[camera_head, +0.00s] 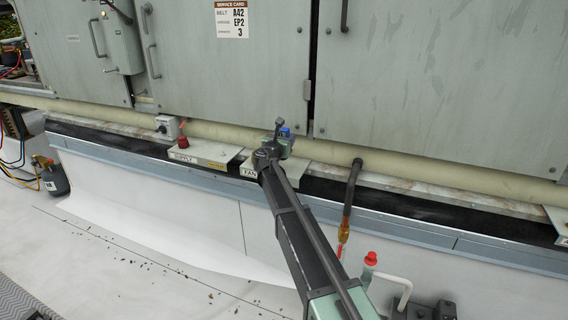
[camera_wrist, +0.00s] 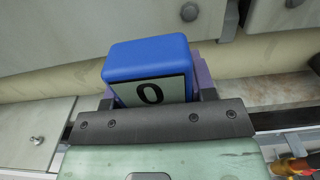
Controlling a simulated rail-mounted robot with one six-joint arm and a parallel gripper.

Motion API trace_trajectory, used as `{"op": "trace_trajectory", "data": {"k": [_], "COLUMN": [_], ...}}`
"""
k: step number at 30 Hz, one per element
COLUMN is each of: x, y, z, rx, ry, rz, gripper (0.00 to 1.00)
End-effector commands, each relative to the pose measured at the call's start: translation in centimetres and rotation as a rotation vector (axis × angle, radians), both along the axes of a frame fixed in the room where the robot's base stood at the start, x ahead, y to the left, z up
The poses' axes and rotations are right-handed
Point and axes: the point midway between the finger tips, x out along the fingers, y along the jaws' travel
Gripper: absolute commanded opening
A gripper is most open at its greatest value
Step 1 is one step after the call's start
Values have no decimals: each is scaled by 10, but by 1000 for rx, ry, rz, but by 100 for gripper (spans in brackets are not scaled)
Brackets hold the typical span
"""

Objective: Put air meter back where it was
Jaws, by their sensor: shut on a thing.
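The air meter (camera_wrist: 147,62) is a blue block with a pale panel reading 0. It fills the upper middle of the wrist view, between the fingers of my gripper (camera_head: 279,147), which is shut on it. In the head view a small blue part of the air meter (camera_head: 285,132) shows above my gripper, in front of the grey cabinet. My gripper is over the pale plate marked FAN (camera_head: 248,171) and covers part of it. I cannot tell whether the meter touches anything below.
A plate marked SUPPLY (camera_head: 207,154) with a red knob (camera_head: 183,142) lies to the left. A beige pipe (camera_head: 400,169) runs along the cabinet (camera_head: 440,70) behind my gripper. A dark hose (camera_head: 350,190) with a brass fitting (camera_head: 343,234) hangs to the right.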

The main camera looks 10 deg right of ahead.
Motion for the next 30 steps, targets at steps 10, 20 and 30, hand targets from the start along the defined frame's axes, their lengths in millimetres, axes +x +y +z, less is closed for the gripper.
{"op": "trace_trajectory", "data": {"k": [10,20,30], "x": [0,0,0], "y": [0,0,0], "z": [-45,-44,-43], "rx": [0,0,0], "ry": [0,0,0], "rz": [0,0,0], "gripper": [15,15,76]}}
